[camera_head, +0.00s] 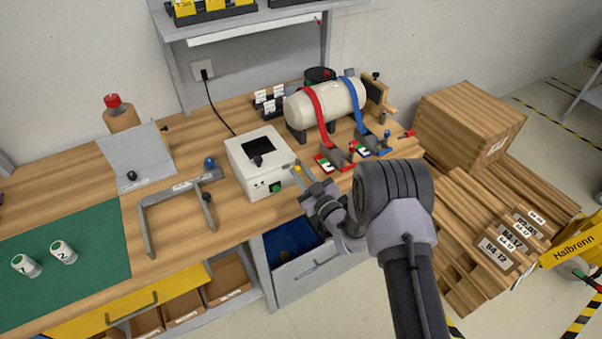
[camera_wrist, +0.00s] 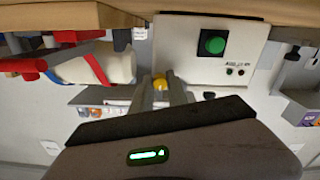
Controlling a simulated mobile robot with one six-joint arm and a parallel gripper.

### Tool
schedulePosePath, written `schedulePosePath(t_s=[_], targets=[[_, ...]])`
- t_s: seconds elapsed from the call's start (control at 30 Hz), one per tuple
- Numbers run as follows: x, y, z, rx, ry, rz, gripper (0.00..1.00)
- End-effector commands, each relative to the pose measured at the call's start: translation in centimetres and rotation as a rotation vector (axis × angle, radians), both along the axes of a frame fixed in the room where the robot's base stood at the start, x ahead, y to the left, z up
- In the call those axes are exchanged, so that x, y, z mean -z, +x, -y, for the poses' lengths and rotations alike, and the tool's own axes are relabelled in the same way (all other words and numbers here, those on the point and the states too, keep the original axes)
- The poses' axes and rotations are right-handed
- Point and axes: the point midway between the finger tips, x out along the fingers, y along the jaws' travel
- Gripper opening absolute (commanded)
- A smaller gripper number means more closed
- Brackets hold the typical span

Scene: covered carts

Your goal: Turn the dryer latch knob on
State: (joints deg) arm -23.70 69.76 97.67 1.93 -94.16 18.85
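A white box (camera_head: 250,176) with a dark opening in its top and a green button (camera_head: 275,187) on its front stands on the wooden bench, probably the dryer. It also shows in the wrist view (camera_wrist: 185,50), with the green button (camera_wrist: 214,43) and two small dark spots beside it. A small yellow knob (camera_wrist: 160,84) shows at my gripper (camera_wrist: 163,88), between or just beyond its fingertips; contact cannot be made out. In the head view my gripper (camera_head: 303,176) is just right of the box's front, and the yellow tip (camera_head: 297,168) shows there too.
A cream tank (camera_head: 327,105) with red and blue straps stands behind right, with clamps (camera_head: 334,159) before it. A grey U-shaped frame (camera_head: 150,215) lies left. An open drawer (camera_head: 305,276) is below. Wooden crates (camera_head: 468,125) stand right.

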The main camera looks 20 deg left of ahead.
Motion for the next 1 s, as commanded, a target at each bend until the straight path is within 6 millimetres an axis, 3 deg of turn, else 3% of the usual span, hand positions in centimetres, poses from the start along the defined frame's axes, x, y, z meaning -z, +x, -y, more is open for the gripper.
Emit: schedulePosePath(t_s=[0.47,1.0], targets=[[0.33,0.00,0.00,0.000,-0.056,0.065,0.00],[0.53,0.07,0.03,0.001,-0.358,0.421,0.00]])
